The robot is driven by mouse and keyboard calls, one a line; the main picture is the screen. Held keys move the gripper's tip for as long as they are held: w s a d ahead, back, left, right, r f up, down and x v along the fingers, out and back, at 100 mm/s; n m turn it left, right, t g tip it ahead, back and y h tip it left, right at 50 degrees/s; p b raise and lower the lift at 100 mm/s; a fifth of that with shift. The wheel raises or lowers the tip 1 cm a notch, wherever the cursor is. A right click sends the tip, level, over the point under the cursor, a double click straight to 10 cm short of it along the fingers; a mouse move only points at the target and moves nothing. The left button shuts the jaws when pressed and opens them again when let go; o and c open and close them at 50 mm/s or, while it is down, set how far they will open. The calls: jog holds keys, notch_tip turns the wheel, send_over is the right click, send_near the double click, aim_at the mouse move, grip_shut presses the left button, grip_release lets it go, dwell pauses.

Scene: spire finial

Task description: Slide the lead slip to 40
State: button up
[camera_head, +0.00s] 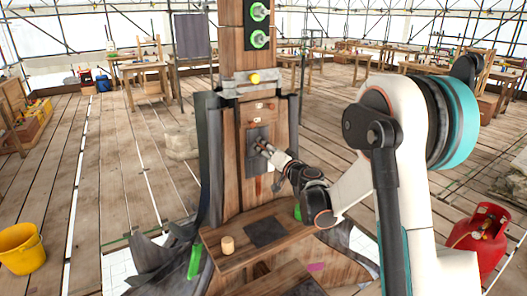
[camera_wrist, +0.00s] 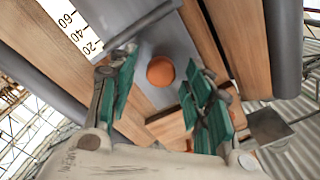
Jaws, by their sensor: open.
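The lead slip is a dull grey plate (camera_head: 252,139) on the front of the wooden post; it also shows in the wrist view (camera_wrist: 146,42). A round orange-brown knob (camera_wrist: 160,71) stands on the grey surface. A white scale strip (camera_wrist: 72,22) marked 60, 40 and 20 runs beside the slip; I cannot tell which mark the slip is at. My gripper (camera_head: 264,148) is at the slip, partly hiding it. In the wrist view its green-padded fingers (camera_wrist: 160,92) are open, one on each side of the knob, apparently not touching it.
A wooden ledge (camera_head: 225,262) below the post carries a small wooden cylinder (camera_head: 228,245) and a dark square sheet (camera_head: 265,232). A yellow bucket (camera_head: 21,248) stands at left, a red gas bottle (camera_head: 481,232) at right. Plank floor at left is mostly clear.

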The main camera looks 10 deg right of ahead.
jog(key=shift+x, duration=0.8)
jog(key=shift+c, duration=0.6)
grip_shut()
jog(key=shift+f+b, duration=1)
jog(key=shift+f, duration=0.45)
jog(key=shift+o, duration=0.6)
grip_release()
jog(key=shift+r, duration=0.1)
jog(key=v, duration=1.2)
